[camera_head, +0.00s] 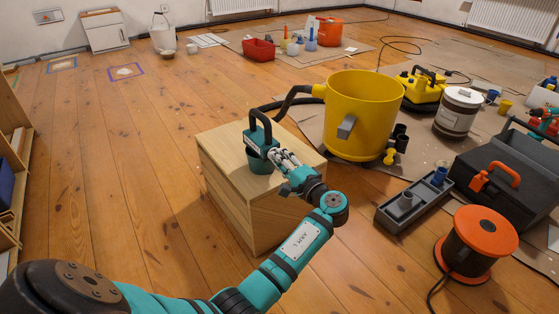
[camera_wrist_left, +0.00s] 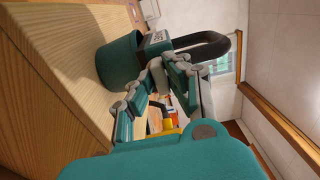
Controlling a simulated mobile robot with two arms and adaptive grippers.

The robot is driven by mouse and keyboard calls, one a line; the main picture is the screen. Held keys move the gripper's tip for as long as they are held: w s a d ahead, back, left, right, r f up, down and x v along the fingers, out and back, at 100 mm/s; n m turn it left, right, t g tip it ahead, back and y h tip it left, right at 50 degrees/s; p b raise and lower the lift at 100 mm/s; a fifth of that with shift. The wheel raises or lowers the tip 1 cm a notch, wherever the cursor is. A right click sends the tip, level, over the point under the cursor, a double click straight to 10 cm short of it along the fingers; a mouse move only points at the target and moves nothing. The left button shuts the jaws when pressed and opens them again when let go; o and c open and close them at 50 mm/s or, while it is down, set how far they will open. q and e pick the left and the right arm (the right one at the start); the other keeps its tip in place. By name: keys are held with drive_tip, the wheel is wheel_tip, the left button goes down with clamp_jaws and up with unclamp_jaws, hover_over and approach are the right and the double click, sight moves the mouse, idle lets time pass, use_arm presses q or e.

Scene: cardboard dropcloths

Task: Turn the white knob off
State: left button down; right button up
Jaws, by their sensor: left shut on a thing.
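A small teal device (camera_head: 260,163) with a black loop handle (camera_head: 262,122) stands upright on a wooden box (camera_head: 225,178). It also shows in the left wrist view, as a teal body (camera_wrist_left: 119,62) under the black handle (camera_wrist_left: 215,44). My left gripper (camera_head: 279,155) reaches the device's right side just below the handle and is shut there. In the left wrist view its fingers (camera_wrist_left: 158,68) meet at the device's upper part. The white knob cannot be made out clearly; the fingers cover the spot they hold. My right gripper is not in view.
A yellow bucket (camera_head: 362,110) with a black hose stands close behind the box on the right. A grey tray (camera_head: 412,207), a dark toolbox (camera_head: 500,165) and an orange cable reel (camera_head: 480,236) lie to the right. The floor left of the box is clear.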

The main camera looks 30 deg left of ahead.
use_arm(q)
drive_tip(key=c, duration=1.3)
unclamp_jaws()
drive_tip(key=v, duration=0.7)
drive_tip(key=shift+s+d, duration=0.15)
drive_tip(key=shift+d, duration=0.1)
